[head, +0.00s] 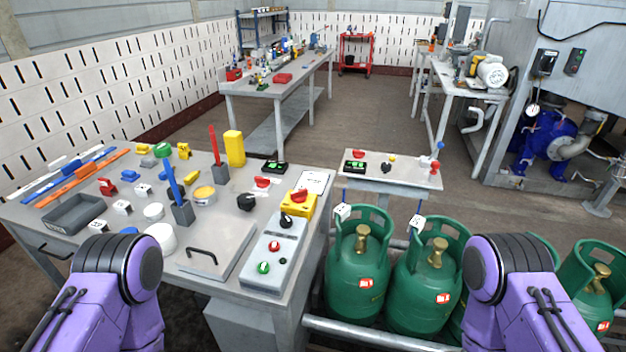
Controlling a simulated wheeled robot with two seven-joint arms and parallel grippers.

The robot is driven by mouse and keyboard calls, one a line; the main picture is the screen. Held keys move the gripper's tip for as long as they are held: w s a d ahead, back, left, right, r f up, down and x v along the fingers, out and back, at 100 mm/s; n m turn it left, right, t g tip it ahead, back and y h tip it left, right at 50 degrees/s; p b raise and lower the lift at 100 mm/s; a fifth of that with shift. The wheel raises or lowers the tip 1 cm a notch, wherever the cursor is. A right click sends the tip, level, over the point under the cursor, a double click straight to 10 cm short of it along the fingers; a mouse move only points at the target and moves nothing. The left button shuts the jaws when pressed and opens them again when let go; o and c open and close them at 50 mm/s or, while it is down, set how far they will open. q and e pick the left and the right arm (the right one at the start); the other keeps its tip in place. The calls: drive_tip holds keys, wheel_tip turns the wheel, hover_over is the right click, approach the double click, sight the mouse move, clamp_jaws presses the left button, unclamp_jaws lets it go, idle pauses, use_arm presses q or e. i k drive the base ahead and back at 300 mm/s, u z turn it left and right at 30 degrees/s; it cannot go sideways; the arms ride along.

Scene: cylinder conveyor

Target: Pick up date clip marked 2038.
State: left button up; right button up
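No clip reads clearly as 2038; the markings are too small to tell. Small white pieces with dark marks lie on the left workbench (215,232): one at the front (97,226), one in the middle (122,207) and one farther back (143,190). White tags also hang at the green cylinders, one on the left cylinder (342,211) and one on the middle cylinder (417,224). I cannot tell which of these, if any, is the date clip. Only purple and black parts of my arms show at the bottom left and right; neither gripper is in view.
A grey tray (74,214), a red post (214,145), a blue post (171,178) and a control box (272,254) crowd the left bench. Green gas cylinders (356,285) stand in a row at the right behind a rail. Open floor (375,115) lies beyond.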

sight(95, 227)
drive_tip(key=u, duration=0.55)
drive_tip(key=k, duration=0.65)
drive_tip(key=u, duration=0.9)
drive_tip(key=i, duration=1.45)
drive_tip(key=z, duration=0.45)
